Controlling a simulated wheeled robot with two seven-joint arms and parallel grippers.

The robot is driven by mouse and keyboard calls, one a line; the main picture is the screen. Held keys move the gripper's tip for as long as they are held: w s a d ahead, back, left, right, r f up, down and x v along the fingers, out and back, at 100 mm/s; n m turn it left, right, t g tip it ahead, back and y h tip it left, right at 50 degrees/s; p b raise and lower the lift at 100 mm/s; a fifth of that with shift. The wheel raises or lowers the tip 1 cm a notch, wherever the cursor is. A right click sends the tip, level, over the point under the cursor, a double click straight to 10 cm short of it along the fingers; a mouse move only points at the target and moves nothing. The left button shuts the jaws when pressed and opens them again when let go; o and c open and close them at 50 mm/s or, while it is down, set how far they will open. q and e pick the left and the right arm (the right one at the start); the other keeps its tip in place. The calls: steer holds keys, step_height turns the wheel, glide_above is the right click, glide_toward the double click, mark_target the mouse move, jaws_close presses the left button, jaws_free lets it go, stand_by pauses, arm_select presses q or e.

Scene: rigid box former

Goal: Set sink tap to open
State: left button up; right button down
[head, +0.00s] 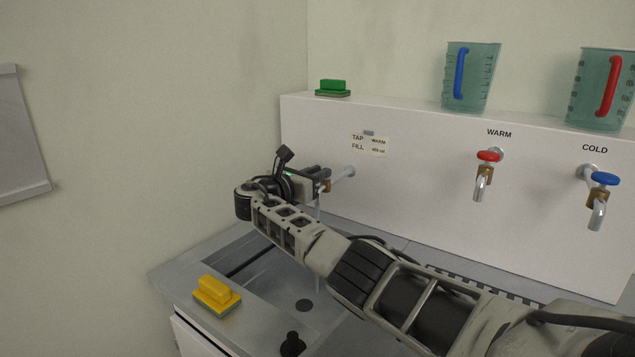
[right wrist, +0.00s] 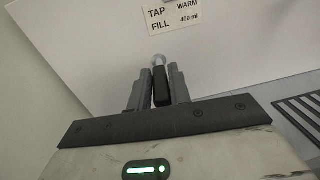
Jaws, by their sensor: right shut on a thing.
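The sink tap (head: 346,173) is a pale pipe coming out of the white back panel above the sink, with a brass part near its end. My right gripper (head: 322,182) is at the tap's end and hides most of it in the head view. In the right wrist view my right gripper (right wrist: 158,90) is shut on the tap's dark handle (right wrist: 161,88), with the round pale pipe end (right wrist: 158,59) just beyond. A thin pale vertical streak, like water, drops below the tap into the sink (head: 262,275). My left gripper is not in view.
Warm tap (head: 484,170) with red handle and cold tap (head: 600,195) with blue handle are to the right. Two measuring jugs (head: 470,80) (head: 600,90) and a green sponge (head: 333,88) stand on the ledge. A yellow sponge (head: 216,294) lies at the sink's front left.

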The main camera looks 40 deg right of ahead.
steer(key=shift+w+r, duration=0.1)
steer(key=shift+r, duration=0.05)
stand_by(0.3)
steer(key=c, duration=1.5)
jaws_free()
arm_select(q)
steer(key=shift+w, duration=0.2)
arm_select(e)
steer(key=shift+o, duration=0.7)
steer(key=shift+w, duration=0.1)
arm_select(q)
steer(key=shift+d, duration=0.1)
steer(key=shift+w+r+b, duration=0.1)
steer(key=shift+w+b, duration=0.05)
steer(key=shift+b, duration=0.25)
arm_select(e)
steer(key=s+a, duration=0.3)
steer(key=a, duration=1.2)
steer(key=shift+a, duration=0.4)
